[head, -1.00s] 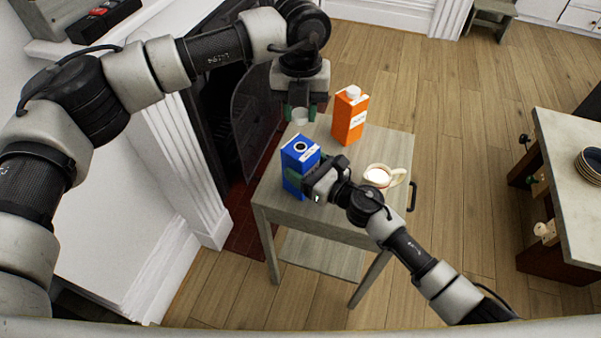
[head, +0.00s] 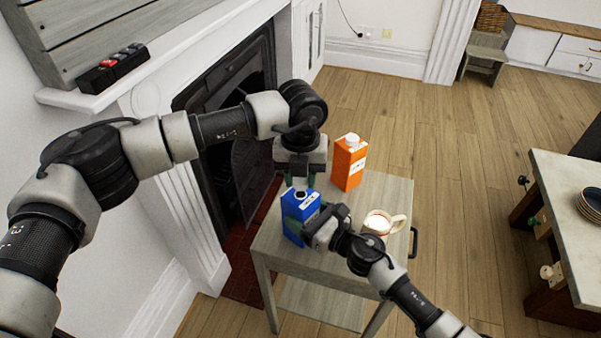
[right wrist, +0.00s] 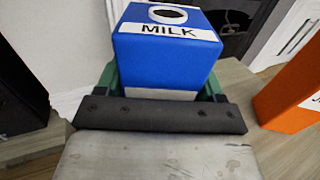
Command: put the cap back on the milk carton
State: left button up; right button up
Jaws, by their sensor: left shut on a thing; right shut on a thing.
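The blue milk carton (head: 297,219) stands upright on the small grey side table. It also shows in the right wrist view (right wrist: 165,65), labelled MILK, with its round top opening uncovered. My right gripper (head: 311,229) is shut on the carton, with its green fingers on either side of it. My left gripper (head: 300,181) points down just above the carton and is shut on the small white cap (head: 300,185). The cap is close over the opening, but the head view does not show whether they touch. The right wrist view does not show the cap.
An orange carton (head: 349,165) with a white cap stands behind the milk carton on the table (head: 290,262). A cream jug (head: 380,223) stands to the right, near my right arm. The fireplace (head: 232,110) is at the left, and a counter with plates (head: 560,190) is at the right.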

pick_arm(q)
jog(key=shift+f, duration=0.9)
jog(key=shift+f, duration=0.55)
